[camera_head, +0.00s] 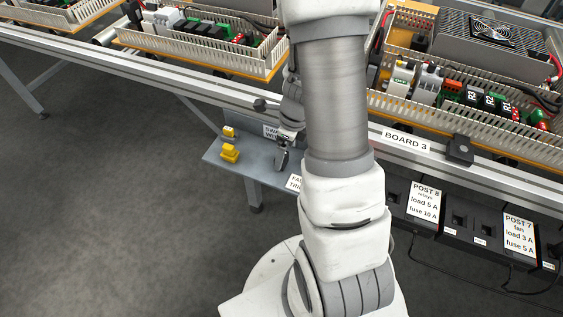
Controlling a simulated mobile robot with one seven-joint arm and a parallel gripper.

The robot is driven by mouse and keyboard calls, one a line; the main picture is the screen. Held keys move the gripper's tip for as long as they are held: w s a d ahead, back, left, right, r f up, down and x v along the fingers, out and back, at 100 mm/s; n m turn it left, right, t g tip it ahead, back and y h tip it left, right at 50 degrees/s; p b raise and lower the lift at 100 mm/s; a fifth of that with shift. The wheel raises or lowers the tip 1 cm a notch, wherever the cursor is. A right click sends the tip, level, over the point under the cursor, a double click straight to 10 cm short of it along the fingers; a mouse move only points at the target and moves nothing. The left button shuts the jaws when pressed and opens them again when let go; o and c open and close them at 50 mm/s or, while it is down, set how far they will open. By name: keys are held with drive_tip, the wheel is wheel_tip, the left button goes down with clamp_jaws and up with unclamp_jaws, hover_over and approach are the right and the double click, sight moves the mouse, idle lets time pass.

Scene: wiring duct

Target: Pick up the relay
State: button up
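My gripper (281,167) hangs above the grey-blue shelf (214,156) below the rail, in the middle of the view. It is small and dark here, and I cannot tell whether its fingers are open or hold anything. Two yellow pieces stand on the shelf to its left: a smaller one (229,132) at the back and a larger one (230,152) in front, both apart from the gripper. Black modules with white labels, one reading like R2 (471,94), sit in a row in the right-hand board. I cannot tell for certain which piece is the relay.
Slotted ducts (455,130) and the metal rail (190,90) edge the boards. A fan unit (491,33) stands at the upper right. Black posts with white cards (425,200) hang below the rail at right. My arm hides part of the shelf. Floor at left is clear.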

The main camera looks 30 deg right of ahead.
drive_tip(key=f, duration=0.1)
drive_tip(key=f+b, duration=0.1)
drive_tip(key=f, duration=0.1)
drive_tip(key=shift+w+a+f+b, duration=0.25)
drive_tip(key=shift+a+f+b, duration=0.05)
drive_tip(key=shift+a, duration=0.1)
drive_tip(key=shift+r, duration=0.1)
clamp_jaws()
